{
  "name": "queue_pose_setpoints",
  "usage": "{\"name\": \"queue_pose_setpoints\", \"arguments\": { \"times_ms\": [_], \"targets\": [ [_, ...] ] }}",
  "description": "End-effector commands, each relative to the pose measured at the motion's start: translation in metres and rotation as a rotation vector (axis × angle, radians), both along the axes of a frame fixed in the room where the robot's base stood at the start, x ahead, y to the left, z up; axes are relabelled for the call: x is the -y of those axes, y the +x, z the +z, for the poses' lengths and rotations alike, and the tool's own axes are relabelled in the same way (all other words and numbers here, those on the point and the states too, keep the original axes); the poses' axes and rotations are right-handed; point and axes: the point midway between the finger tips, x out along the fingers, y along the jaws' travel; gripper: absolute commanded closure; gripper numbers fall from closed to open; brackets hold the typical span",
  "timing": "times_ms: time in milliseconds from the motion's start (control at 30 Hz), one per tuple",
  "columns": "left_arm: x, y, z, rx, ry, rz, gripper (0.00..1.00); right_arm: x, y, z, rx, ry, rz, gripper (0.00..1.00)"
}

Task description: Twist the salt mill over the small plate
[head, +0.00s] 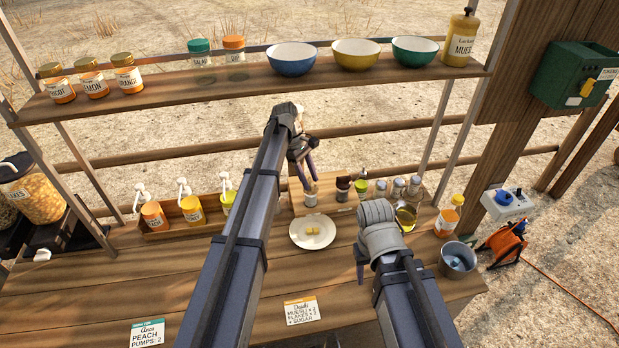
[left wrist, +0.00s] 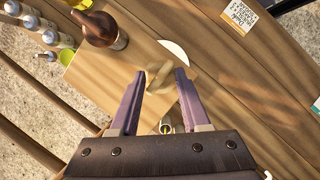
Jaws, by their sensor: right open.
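The salt mill (head: 310,198), pale with a light wooden top, stands on a wooden board behind the small plate. My left gripper (head: 307,178) points down at its top. In the left wrist view, the mill's pale top (left wrist: 158,73) lies between the two purple fingers (left wrist: 159,80), with a gap at each side. The left gripper is open there. The white small plate (head: 301,241) holds yellow cubes and lies in front of the mill; its edge shows in the left wrist view (left wrist: 178,47). My right gripper (head: 370,262) is open and empty, right of the plate, partly hidden by its own arm.
A dark brown mill (head: 342,190) stands just right of the salt mill, with several bottles (head: 398,188) further right. Pump bottles (head: 192,208) stand in a wooden rack at left. A metal bucket (head: 458,260) stands at right. The counter's front left is mostly clear.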

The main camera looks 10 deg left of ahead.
Motion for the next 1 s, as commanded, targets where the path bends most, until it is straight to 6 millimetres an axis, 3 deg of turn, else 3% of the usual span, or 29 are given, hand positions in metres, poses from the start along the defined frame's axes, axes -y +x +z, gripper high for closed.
{"name": "queue_pose_setpoints", "arguments": {
  "times_ms": [633,700,867,967,1000],
  "targets": [
    [0.001,-0.008,0.000,0.002,-0.002,0.839,0.55,0.000,0.000,0.000,0.000,0.000,0.000,0.50],
    [-0.005,-0.007,0.022,0.000,-0.001,0.833,0.55,0.000,0.000,0.022,0.000,0.000,0.000,0.50],
    [-0.014,-0.011,0.046,-0.001,0.000,0.831,0.55,0.000,0.000,0.046,0.000,0.000,0.000,0.50],
    [-0.029,-0.017,0.055,0.000,0.001,0.831,0.55,0.000,0.000,0.055,0.000,0.000,0.000,0.50],
    [-0.036,-0.021,0.047,-0.001,0.001,0.832,0.55,0.000,0.000,0.047,0.000,0.000,0.000,0.50]
  ]
}}
